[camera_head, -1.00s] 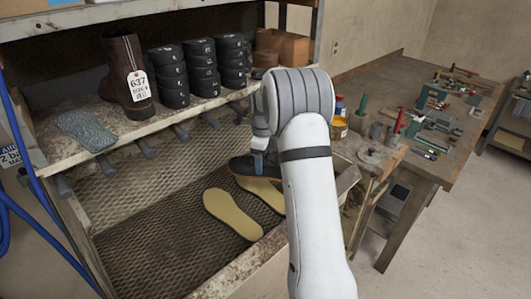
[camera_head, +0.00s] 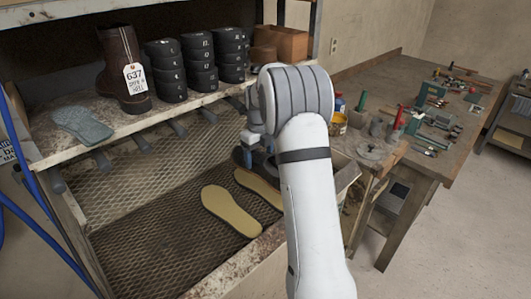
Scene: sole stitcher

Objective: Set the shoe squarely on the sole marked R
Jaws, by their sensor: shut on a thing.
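Two tan soles lie side by side on the mesh floor of the bench bay: a left sole (camera_head: 230,210) in full view and a right sole (camera_head: 258,186) partly behind my arm. I cannot read an R on either. My gripper (camera_head: 247,152), with blue fingers, is at the far end of the right sole, mostly hidden by my own arm. It is shut on a dark shoe (camera_head: 237,156), of which only a small part shows. I cannot tell whether the shoe touches the sole or how squarely it sits.
Pegs line the shelf's front edge. A workbench with tools (camera_head: 430,115) stands at right. The bay's left floor is clear.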

